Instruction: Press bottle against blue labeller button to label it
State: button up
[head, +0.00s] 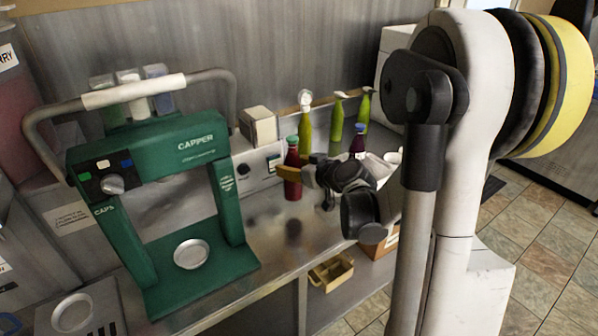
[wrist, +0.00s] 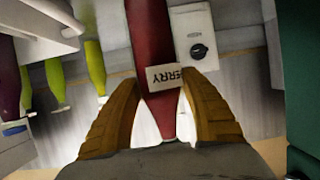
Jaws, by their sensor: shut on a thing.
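My gripper (head: 290,173) is shut on a red bottle (head: 293,155) with a green cap and holds it upright in front of a pale machine with a knob, which appears to be the labeller (head: 256,164). In the wrist view the fingers lie on both sides of the red bottle (wrist: 158,40). A white label ending in "ERRY" (wrist: 165,77) shows on the bottle, upside down. I cannot make out the blue button clearly, nor whether the bottle touches the machine.
A green capper (head: 190,145) stands to the left on the metal counter (head: 262,232). Yellow-green bottles (head: 338,122) and a dark purple bottle (head: 357,142) stand behind and to the right of my gripper. A yellow bin (head: 331,272) is below the counter. The counter between capper and bottle is clear.

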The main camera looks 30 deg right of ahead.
aim_at(298, 164)
jog(key=w, duration=0.6)
jog(key=shift+w, duration=0.25)
jog(key=shift+w+a, duration=0.15)
jog(key=shift+w, duration=0.7)
jog(key=shift+s, duration=0.2)
dwell(0.6)
jog(key=shift+s+b, duration=0.4)
jog(key=shift+s, duration=1.95)
jog(key=shift+p+v, duration=1.15)
jog(key=shift+v, duration=3.15)
jog(key=shift+a+f, duration=0.1)
jog(key=shift+f, duration=0.05)
